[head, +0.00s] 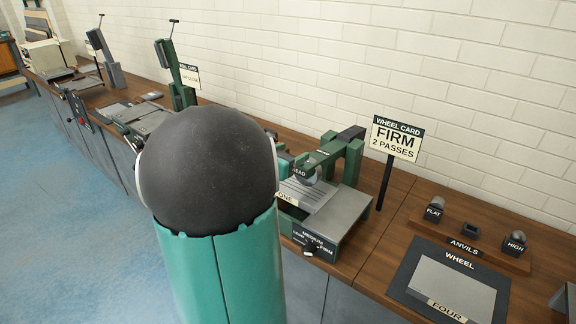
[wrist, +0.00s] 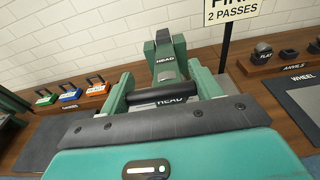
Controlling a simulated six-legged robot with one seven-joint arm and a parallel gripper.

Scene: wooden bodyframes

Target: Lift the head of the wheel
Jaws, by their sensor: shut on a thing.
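The wheel (head: 352,165) is a green frame on the bench, right of my arm in the head view. Its head (wrist: 166,66) is a green and black piece labelled HEAD in the wrist view. A dark bar (wrist: 160,104), also labelled HEAD, crosses in front of it. My gripper (wrist: 162,92) has its green fingers at either side of this bar and is shut on it. In the head view my arm hides most of the gripper. A pale sheet (head: 312,196) lies under the head. I cannot tell whether the head is raised.
A sign reading FIRM, 2 PASSES (head: 396,138) stands right of the wheel. Beyond are an anvil rack (head: 466,244) and a mat marked WHEEL (head: 414,284). A dial (head: 309,248) is on the front. Open blue floor (head: 70,220) lies left.

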